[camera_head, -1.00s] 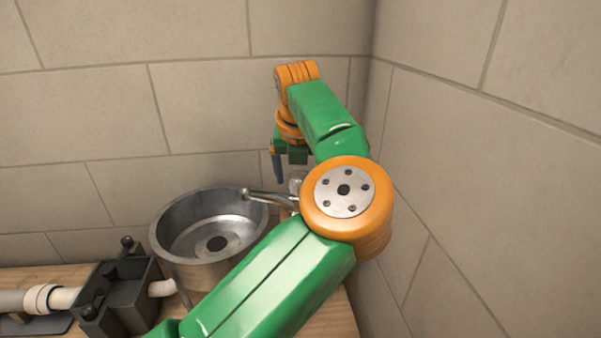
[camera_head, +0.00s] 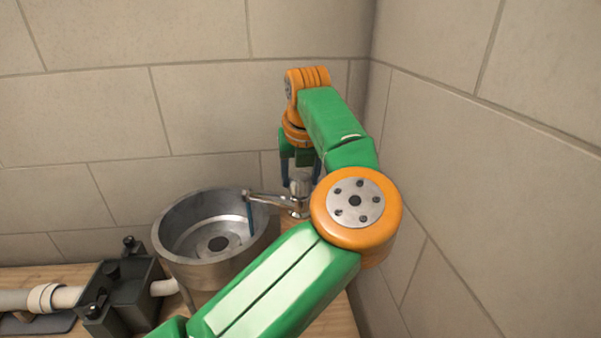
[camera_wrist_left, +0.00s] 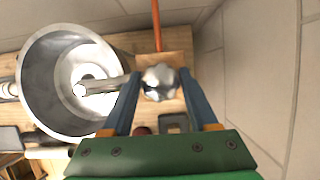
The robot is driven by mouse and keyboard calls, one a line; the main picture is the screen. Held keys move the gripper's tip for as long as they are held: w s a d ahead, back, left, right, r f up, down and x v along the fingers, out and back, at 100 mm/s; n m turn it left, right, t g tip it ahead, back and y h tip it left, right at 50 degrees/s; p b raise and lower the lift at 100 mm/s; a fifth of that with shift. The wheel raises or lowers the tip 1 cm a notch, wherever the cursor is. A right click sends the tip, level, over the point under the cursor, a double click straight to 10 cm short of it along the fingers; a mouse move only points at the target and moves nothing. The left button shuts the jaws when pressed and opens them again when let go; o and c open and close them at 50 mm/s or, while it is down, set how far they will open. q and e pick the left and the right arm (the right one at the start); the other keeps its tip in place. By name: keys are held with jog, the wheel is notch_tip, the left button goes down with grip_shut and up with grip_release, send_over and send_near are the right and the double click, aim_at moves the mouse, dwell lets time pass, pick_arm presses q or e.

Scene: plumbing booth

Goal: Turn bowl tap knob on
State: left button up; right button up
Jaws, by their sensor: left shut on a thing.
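The metal tap (camera_head: 270,199) stands to the right of the round steel bowl (camera_head: 190,266), its spout reaching over the bowl. A thin blue stream (camera_head: 250,218) runs down from the spout tip into the bowl. The silver lobed tap knob (camera_wrist_left: 160,82) sits between the blue fingers of my left gripper (camera_wrist_left: 160,88) in the left wrist view. In the head view my left gripper (camera_head: 300,174) points down around the top of the tap and is shut on the knob. My forearm hides part of the bowl and tap base. My right gripper is not in view.
A dark clamp block (camera_head: 124,290) and a pale pipe (camera_head: 60,297) lie left of the bowl on the wooden top (camera_head: 30,275). Tiled walls (camera_head: 440,150) close in behind and to the right. An orange rod (camera_wrist_left: 156,25) shows beyond the knob.

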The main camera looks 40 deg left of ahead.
pick_arm(q)
jog(key=n+p, duration=0.1)
jog(key=n+g+p, duration=0.1)
jog(key=n, duration=0.1)
jog(key=shift+r+n+y+p, duration=0.25)
jog(key=shift+n+y+p, duration=0.05)
jog(key=shift+p, duration=0.1)
jog(key=n+g+p, duration=0.2)
jog(key=n+p, duration=0.3)
jog(key=shift+n+g+p, duration=0.5)
jog(key=shift+n+p, duration=0.35)
jog(key=shift+n, duration=0.05)
jog(key=shift+f+n+g+p, duration=0.2)
jog(key=shift+n+g+p, duration=0.25)
jog(key=shift+n, duration=0.65)
jog(key=o, duration=1.4)
jog(key=shift+a+f, duration=0.1)
